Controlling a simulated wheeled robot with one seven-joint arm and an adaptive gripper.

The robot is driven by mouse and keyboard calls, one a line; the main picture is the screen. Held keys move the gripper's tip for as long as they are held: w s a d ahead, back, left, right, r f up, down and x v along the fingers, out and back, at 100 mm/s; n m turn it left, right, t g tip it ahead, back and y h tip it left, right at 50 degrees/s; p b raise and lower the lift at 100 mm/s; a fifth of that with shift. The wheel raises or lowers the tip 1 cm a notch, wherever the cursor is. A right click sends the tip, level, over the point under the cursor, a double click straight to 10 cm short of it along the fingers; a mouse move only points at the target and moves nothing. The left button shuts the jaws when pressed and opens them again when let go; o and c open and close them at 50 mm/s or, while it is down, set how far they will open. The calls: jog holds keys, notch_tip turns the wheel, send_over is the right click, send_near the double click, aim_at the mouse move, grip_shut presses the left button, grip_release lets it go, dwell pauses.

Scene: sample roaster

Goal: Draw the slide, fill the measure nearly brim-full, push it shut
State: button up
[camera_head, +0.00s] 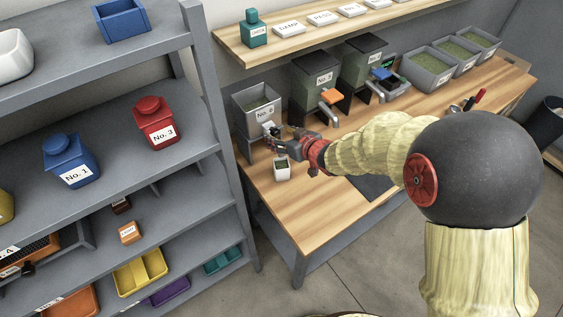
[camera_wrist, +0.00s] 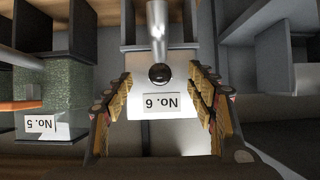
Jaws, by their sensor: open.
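In the head view, my gripper (camera_head: 278,142) is close to the hopper's front.
Hoppers with an orange slide (camera_head: 332,96) and a blue slide (camera_head: 381,73) stand to the right. Grey bean bins (camera_head: 432,72) stand farther along the bench. A shelf rack (camera_head: 205,140) flanks the left. Bare bench (camera_head: 300,208) lies in front of the measure.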

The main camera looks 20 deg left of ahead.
jog(key=p+v, duration=0.2)
jog(key=v, duration=0.2)
jog(key=shift+s+d+r, duration=0.15)
jog(key=shift+s, duration=0.05)
dwell(0.5)
jog(key=s+d+f+m+g+h, duration=0.1)
jog(key=s+d+f+h, duration=0.1)
jog(key=d+f+h, duration=0.6)
jog(key=s+d+r+m+g, duration=0.1)
jog(key=s+d+r, duration=0.1)
jog(key=d, duration=0.3)
jog(key=s+d+r+m, duration=0.1)
jog(key=s+d, duration=0.2)
jog(key=d, duration=0.3)
jog(key=s+d+r+m+b, duration=0.2)
jog(key=s+d+r+m, duration=0.1)
jog(key=s+d+r, duration=0.4)
jog(key=s+d+r+m+h+b, duration=0.1)
jog(key=s+d+r+m+b, duration=0.2)
jog(key=s+d+r, duration=0.5)
jog(key=s+r, duration=0.2)
jog(key=s, duration=0.4)
jog(key=shift+m, duration=0.4)
